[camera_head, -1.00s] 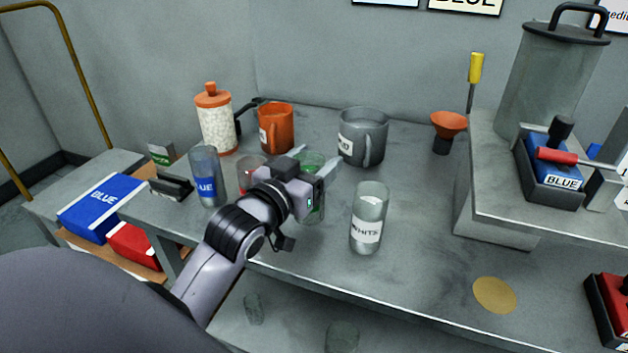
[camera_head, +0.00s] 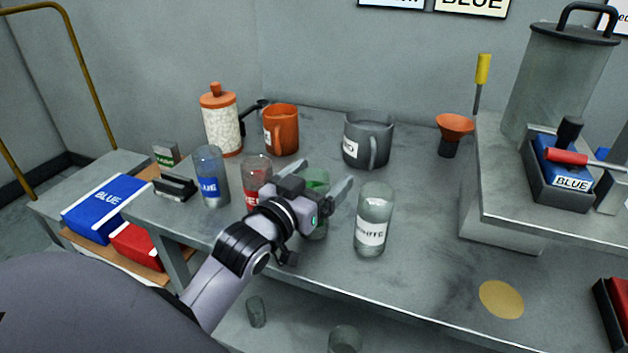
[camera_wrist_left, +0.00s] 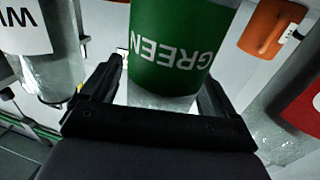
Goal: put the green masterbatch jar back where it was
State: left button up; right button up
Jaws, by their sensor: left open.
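The green jar (camera_head: 317,179) stands upright at the front of the table, between the red jar (camera_head: 257,172) and the white jar (camera_head: 373,222). My left gripper (camera_head: 328,176) is open, with one finger on each side of the green jar. Its arm hides the jar's middle and label in the head view. In the left wrist view the green label (camera_wrist_left: 180,45) fills the space between the two spread fingers. Whether a finger touches the glass I cannot tell. My right gripper is not in view.
The blue jar (camera_head: 210,180) stands left of the red one. An orange mug (camera_head: 282,130) and a grey mug (camera_head: 366,140) stand behind. A funnel (camera_head: 454,126) is farther right. The tabletop around the tan disc (camera_head: 501,299) is clear.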

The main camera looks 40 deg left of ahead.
pick_arm(q)
jog(key=shift+s+r, duration=0.1)
jog(key=shift+r, duration=0.05)
jog(key=shift+s, duration=0.35)
jog(key=s+p, duration=0.1)
jog(key=s, duration=1)
jog(key=shift+d+p, duration=0.2)
jog(key=shift+p, duration=0.2)
jog(key=shift+s, duration=0.1)
